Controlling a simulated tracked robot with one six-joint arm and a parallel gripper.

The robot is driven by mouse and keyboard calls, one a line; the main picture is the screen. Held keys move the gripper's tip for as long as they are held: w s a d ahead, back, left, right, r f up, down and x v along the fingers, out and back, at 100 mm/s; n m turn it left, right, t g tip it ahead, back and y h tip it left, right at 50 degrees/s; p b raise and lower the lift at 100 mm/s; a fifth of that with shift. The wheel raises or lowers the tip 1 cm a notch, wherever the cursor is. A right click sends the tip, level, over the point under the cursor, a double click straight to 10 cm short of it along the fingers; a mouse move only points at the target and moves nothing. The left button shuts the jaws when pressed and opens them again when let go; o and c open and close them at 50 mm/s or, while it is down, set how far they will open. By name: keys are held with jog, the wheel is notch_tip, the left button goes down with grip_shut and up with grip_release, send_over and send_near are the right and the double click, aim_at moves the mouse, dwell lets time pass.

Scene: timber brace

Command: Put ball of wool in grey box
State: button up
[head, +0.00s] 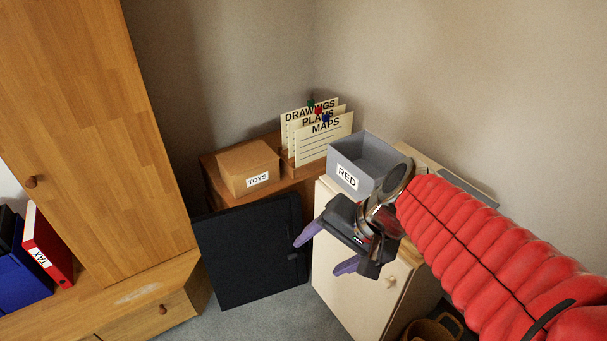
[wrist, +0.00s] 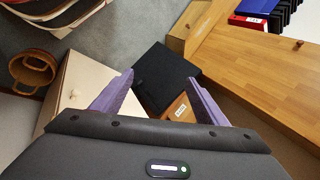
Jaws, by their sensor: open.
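The grey box (head: 364,160) stands on the cream cabinet in the head view. It is open at the top and bears a label reading RED; the part of its inside that shows looks empty. My gripper (head: 319,250) is open with nothing between its purple fingers, in front of and below the grey box, by the cabinet's front. In the wrist view my gripper (wrist: 160,92) also shows open and empty. I cannot make out a ball of wool in either view.
A TOYS box (head: 248,168) and card files (head: 318,135) stand on a brown cabinet left of the cream cabinet (head: 345,285). A black panel (head: 252,250) stands in front. A wicker basket (wrist: 33,68) is on the floor. A wooden wardrobe (head: 95,130) fills the left.

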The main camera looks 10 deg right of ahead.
jog(key=s+d+r+n+t+h, duration=0.1)
jog(key=s+r+n+h, duration=0.3)
jog(key=n, duration=0.3)
jog(key=shift+s+d+r+n, duration=0.3)
jog(key=shift+s+r+n, duration=0.05)
jog(key=shift+s+n, duration=0.05)
jog(key=shift+o, duration=0.5)
jog(key=shift+c, duration=0.5)
